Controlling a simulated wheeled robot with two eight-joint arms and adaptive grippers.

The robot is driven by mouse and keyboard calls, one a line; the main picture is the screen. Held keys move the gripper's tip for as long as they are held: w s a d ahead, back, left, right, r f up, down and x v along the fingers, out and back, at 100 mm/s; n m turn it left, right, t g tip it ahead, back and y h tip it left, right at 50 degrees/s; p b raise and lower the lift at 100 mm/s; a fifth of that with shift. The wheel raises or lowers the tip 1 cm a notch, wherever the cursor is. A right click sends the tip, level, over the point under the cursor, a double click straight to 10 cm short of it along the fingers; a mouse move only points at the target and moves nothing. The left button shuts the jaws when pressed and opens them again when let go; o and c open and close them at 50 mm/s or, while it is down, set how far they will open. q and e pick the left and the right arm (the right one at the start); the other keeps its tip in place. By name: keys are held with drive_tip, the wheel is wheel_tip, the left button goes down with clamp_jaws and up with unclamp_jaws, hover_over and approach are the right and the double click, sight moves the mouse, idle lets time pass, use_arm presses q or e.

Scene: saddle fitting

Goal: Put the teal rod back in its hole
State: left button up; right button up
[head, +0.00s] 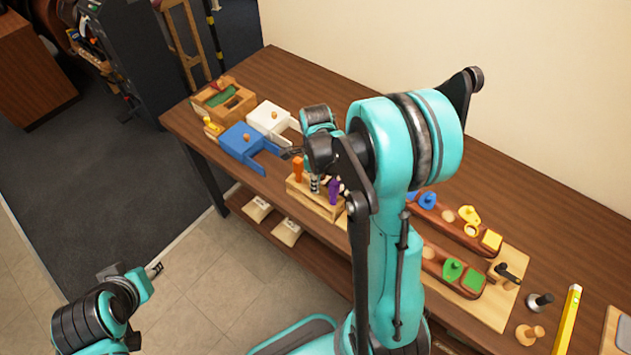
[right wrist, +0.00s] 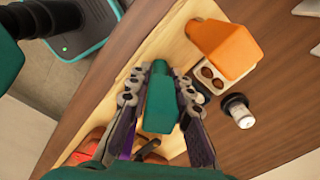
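The teal rod (right wrist: 160,105) shows in the right wrist view, between the two fingers of my right gripper (right wrist: 159,90). The fingers lie along both its sides and appear shut on it. In the head view the same gripper (head: 291,153) is above the far left end of the wooden block (head: 318,204), and the rod cannot be made out. An orange handle (head: 298,170), a black-and-white striped one (head: 314,184) and a purple one (head: 333,191) stand in the block. The rod's hole is not discernible. My left gripper (head: 155,270) is low at the left, away from the table, its opening unclear.
Red racks with coloured shapes (head: 453,271) lie to the right.

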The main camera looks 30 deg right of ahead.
drive_tip(key=o, duration=0.3)
wheel_tip(320, 180, up, 12)
drive_tip(key=s+a+f+n+t+b, duration=0.1)
drive_tip(key=s+a+n+t+b, duration=0.1)
drive_tip(key=n, duration=0.6)
drive_tip(key=s+a+f+n+t+b, duration=0.2)
drive_tip(key=s+a+n, duration=0.3)
drive_tip(key=n, duration=0.4)
drive_tip(key=s+a+f+n+t+b, duration=0.1)
drive_tip(key=s+a+n+t+b, duration=0.2)
drive_tip(key=n, duration=0.5)
drive_tip(key=shift+s+a+f+n+b, duration=0.3)
drive_tip(key=shift+s+n, duration=0.1)
drive_tip(key=shift+s, duration=0.1)
